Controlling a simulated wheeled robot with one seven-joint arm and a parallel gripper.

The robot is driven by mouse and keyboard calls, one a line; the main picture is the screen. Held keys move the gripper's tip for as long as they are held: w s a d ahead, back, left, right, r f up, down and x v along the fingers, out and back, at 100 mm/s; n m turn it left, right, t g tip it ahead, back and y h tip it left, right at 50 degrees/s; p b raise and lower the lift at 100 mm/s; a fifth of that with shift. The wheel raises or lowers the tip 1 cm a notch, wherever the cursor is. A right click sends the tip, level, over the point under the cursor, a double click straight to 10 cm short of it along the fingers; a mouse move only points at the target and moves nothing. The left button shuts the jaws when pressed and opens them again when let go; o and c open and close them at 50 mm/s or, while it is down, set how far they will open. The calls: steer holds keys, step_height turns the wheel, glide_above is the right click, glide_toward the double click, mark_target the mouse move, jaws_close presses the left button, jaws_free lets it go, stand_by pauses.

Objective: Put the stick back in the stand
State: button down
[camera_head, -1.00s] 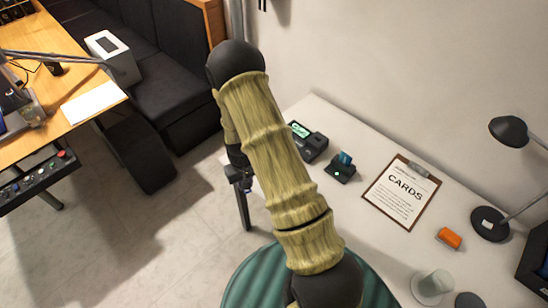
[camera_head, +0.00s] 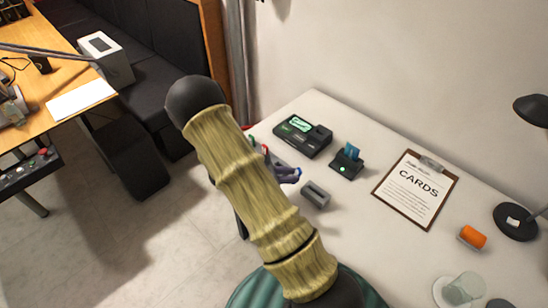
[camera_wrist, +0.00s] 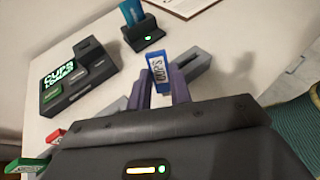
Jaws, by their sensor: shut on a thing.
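The stick is a small blue block with a white label (camera_wrist: 157,72). My gripper (camera_wrist: 165,92) is shut on it, with the purple fingers on either side and the stick's labelled end showing. In the head view my gripper (camera_head: 287,174) is partly behind my arm, over the table's left part. A grey block with a dark slot (camera_head: 315,194) lies just right of it, and in the wrist view (camera_wrist: 197,66) it is right behind the stick. It may be the stand. Whether stick and block touch, I cannot tell.
A red piece (camera_wrist: 55,136) and a green piece (camera_wrist: 25,166) show at the wrist view's left. A black device with a green screen (camera_head: 302,136) and a card reader with a blue card (camera_head: 346,162) stand behind. A clipboard (camera_head: 416,190) lies farther right.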

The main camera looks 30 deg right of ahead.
steer(key=w+r+n+t+h+b, duration=0.3)
steer(key=w+n+t, duration=0.3)
steer(key=w+t, duration=0.2)
steer(key=shift+w+a+r+t+b, duration=0.3)
steer(key=shift+w+a+r+b, duration=0.1)
steer(key=shift+b, duration=0.1)
step_height(320, 180, down, 6)
steer(key=b, duration=0.4)
steer(key=shift+s+r, duration=0.1)
steer(key=shift+r, duration=0.15)
steer(key=shift+f+b, duration=0.7)
steer(key=shift+f, duration=0.15)
steer(key=shift+f, duration=0.5)
stand_by(1.7)
steer(key=c, duration=1.2)
jaws_free()
